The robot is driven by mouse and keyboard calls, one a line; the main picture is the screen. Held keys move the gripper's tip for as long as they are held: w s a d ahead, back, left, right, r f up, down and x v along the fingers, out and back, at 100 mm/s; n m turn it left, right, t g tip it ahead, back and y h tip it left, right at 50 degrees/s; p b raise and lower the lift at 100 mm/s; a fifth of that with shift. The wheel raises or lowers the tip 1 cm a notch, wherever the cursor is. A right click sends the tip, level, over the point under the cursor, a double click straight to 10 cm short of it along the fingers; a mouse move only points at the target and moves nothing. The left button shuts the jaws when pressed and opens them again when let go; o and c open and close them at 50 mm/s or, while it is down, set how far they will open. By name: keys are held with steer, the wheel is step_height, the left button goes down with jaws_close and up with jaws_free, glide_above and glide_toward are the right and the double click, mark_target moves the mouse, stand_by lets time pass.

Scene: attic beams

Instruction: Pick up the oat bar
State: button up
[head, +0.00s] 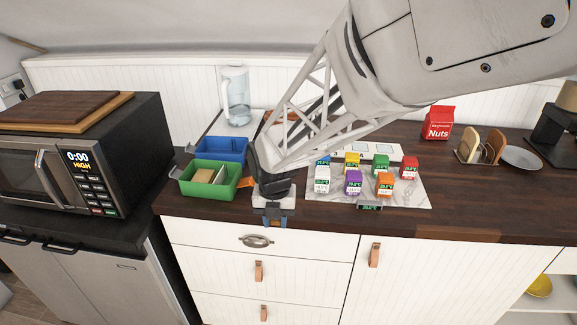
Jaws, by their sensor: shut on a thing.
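My gripper (276,221) points down at the counter's front edge, just right of the green bin (223,190). Its blue fingertips show below its pale body. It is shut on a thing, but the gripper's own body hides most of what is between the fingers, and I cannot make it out. I cannot pick out an oat bar for certain. A small orange piece (247,182) shows at the gripper's left, partly hidden; I cannot tell what it belongs to.
A blue bin (220,146) stands behind the green one. Several small coloured boxes, such as a purple one (353,183), stand on a pale marble board (415,196) to the right. A microwave (60,165) is at left, a red nuts bag (438,122) at the back right.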

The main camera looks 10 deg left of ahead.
steer(key=shift+s+d+r, duration=0.1)
steer(key=shift+s+d, duration=0.2)
steer(key=shift+s, duration=0.25)
stand_by(0.4)
